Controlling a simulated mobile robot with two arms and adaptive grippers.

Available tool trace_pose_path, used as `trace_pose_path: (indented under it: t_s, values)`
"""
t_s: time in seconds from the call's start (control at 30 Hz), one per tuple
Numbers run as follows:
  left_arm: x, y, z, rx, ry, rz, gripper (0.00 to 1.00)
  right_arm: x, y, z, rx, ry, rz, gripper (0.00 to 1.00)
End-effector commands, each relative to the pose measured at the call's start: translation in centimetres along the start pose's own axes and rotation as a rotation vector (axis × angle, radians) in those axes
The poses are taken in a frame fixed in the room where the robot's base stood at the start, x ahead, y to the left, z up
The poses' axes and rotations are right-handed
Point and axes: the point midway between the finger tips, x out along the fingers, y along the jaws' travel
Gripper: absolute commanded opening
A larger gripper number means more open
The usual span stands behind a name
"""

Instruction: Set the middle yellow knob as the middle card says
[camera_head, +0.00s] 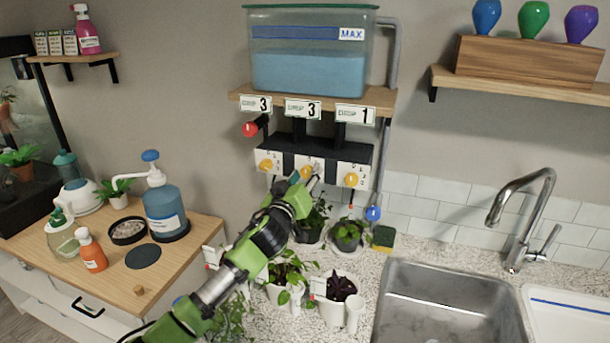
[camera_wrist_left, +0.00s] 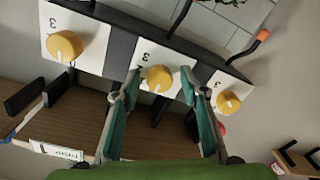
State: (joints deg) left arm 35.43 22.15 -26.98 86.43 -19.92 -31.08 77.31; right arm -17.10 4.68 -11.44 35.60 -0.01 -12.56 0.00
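The middle yellow knob (camera_head: 307,173) sits on a white dial plate, between the left yellow knob (camera_head: 265,165) and the right yellow knob (camera_head: 351,180). The middle card (camera_head: 303,109) above reads 3. In the left wrist view the middle knob (camera_wrist_left: 157,79) shows a short white mark on its lower edge. My left gripper (camera_head: 305,180) is at the middle knob. In the left wrist view its fingers (camera_wrist_left: 162,92) are apart on either side of the knob, with a gap each side. Most of the dial's numbers are hidden or too small. My right gripper is out of view.
The left card (camera_head: 256,103) reads 3 and the right card (camera_head: 354,115) reads 1. A water tank (camera_head: 310,70) stands on the shelf above. Potted plants (camera_head: 287,275) crowd the counter below my arm. A sink (camera_head: 448,305) lies to the right.

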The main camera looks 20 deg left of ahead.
Motion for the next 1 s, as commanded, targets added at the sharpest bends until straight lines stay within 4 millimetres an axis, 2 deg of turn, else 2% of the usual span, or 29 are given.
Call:
trace_pose_path:
  t_s: [0.07, 0.2, 0.63, 1.0]
  values:
    - [-0.01, 0.02, 0.01, 0.0, 0.0, 0.0, 0.37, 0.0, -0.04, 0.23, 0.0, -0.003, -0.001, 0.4]
    - [-0.02, 0.02, 0.0, 0.0, 0.0, 0.0, 0.01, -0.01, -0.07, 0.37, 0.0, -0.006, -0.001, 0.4]
    - [-0.03, -0.02, 0.04, 0.053, 0.001, 0.0, 0.01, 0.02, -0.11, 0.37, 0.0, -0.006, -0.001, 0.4]
    - [-0.03, 0.01, 0.03, 0.325, 0.01, 0.005, 0.01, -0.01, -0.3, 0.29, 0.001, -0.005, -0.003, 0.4]
